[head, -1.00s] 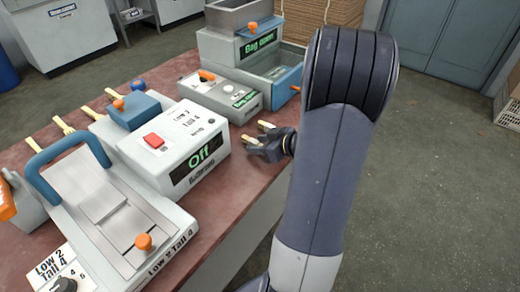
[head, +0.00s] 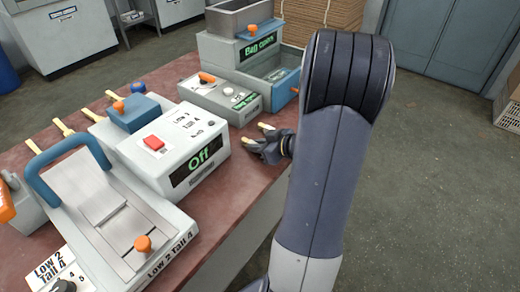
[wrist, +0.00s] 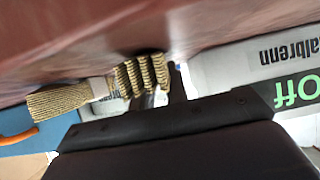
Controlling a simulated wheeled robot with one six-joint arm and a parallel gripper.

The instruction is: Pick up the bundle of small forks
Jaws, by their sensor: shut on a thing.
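The bundle of small forks (wrist: 62,101) shows in the wrist view as tan, ribbed wood with a pale band around it. Its ridged part lies at my gripper's dark fingers (wrist: 165,90), at the middle of that view. My gripper is shut on the bundle. In the head view my gripper (head: 262,140) is low over the red-brown table near its right edge, with small yellow-tan ends showing at its fingers. Much of the bundle is hidden there by the hand, and I cannot tell whether it touches the table.
The grey control box (head: 178,148) with a green "Off" display stands just left of my gripper. A machine with a blue-fronted tray (head: 284,88) stands behind it. A press with a blue handle (head: 60,150) is at the left. The floor (head: 440,190) at the right is open.

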